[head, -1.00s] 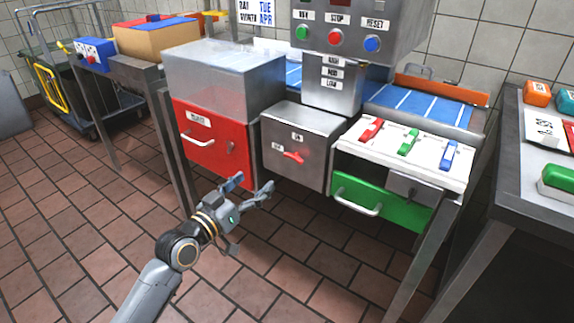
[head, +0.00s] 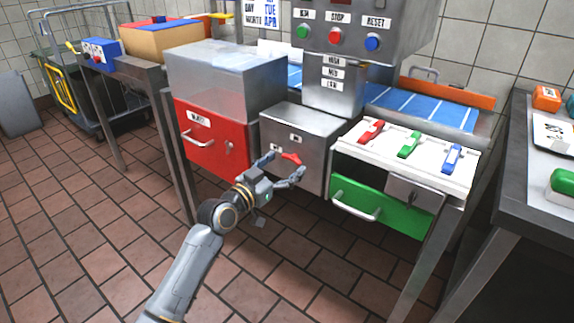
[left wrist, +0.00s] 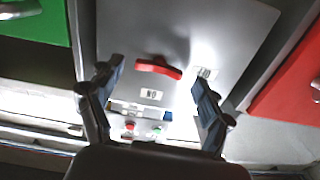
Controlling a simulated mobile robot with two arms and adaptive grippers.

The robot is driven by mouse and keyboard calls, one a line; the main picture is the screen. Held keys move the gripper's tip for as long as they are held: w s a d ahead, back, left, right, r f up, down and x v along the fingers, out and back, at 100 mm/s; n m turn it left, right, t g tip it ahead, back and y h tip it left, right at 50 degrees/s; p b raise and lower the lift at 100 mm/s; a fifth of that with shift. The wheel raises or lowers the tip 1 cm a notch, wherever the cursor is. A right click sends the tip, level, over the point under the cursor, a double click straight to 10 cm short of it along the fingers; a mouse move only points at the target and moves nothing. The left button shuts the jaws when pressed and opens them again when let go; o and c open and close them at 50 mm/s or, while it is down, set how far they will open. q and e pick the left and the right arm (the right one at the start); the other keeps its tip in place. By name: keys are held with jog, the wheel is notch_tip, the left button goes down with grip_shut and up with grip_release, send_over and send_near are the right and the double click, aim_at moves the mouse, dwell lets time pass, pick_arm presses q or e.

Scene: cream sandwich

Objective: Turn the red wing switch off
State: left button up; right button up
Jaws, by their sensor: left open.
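The red wing switch (head: 291,158) is on the front of a grey metal box (head: 318,130) in the head view. In the left wrist view the switch (left wrist: 158,67) lies nearly crosswise, slightly tilted, below two small labels on the box; the one nearest reads ON, upside down (left wrist: 152,94). My left gripper (head: 283,168) is open in front of the box. In the left wrist view its fingers (left wrist: 157,80) stand on both sides of the switch, with gaps visible. I cannot tell the remaining depth to the switch. My right gripper is not in view.
A red drawer (head: 212,138) is left of the box and a green drawer (head: 385,207) is right of it, both with protruding handles. A white panel (head: 383,154) with red, green and blue switches is above the green drawer. Open floor lies in front.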

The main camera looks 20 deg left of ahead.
pick_arm(q)
jog(key=shift+w+d, duration=0.3)
jog(key=shift+w, duration=0.35)
jog(key=c, duration=1.2)
jog(key=shift+o, duration=0.2)
jog(key=shift+r+n+p, duration=0.15)
jog(key=shift+n+p, duration=0.25)
jog(key=o, duration=1.2)
jog(key=shift+c, duration=0.2)
